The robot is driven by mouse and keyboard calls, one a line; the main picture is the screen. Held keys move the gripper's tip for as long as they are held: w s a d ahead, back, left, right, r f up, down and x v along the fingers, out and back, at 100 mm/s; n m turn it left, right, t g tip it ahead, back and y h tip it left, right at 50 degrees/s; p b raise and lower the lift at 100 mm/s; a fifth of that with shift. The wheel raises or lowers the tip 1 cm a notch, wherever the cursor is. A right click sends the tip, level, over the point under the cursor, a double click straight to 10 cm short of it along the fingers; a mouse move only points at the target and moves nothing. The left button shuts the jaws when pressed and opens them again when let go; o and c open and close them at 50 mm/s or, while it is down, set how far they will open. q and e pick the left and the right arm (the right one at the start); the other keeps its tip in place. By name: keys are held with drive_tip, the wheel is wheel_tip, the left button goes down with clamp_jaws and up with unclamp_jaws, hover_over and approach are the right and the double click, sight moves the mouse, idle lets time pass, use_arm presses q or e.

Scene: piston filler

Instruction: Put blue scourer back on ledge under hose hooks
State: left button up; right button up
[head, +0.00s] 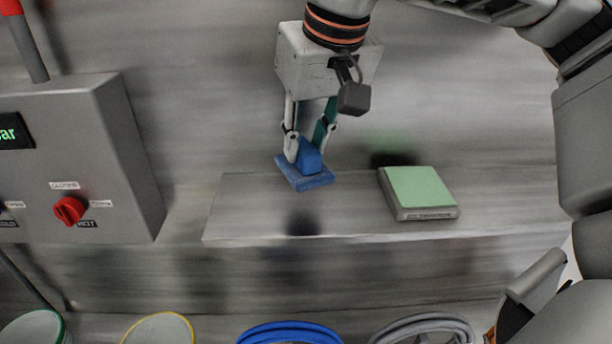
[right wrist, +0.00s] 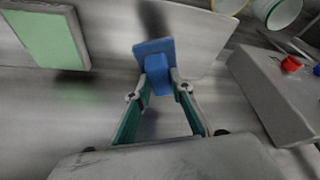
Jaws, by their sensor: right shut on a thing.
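The blue scourer (head: 306,178) has a flat pad and a raised block handle. My right gripper (head: 305,155) is shut on its handle and holds it, pad down, over the left part of the grey ledge (head: 345,218). A dark shadow lies on the ledge front below the pad, so it looks to be above the surface; the exact gap I cannot tell. In the right wrist view the scourer (right wrist: 154,55) sits between the fingertips (right wrist: 160,85). Blue and grey coiled hoses (head: 290,334) show at the bottom edge; hooks are not clearly visible. My left gripper is out of view.
A green-topped grey pad (head: 420,188) lies on the ledge to the right of the scourer. A grey control box (head: 105,150) with a red knob (head: 68,210) stands at the left. The ledge between scourer and green pad is clear.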

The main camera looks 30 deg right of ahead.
sight(306, 177)
drive_tip(key=shift+f, duration=3.15)
drive_tip(key=shift+f, duration=0.1)
drive_tip(key=o, duration=1)
drive_tip(key=v, duration=1.2)
drive_tip(key=shift+s, duration=0.1)
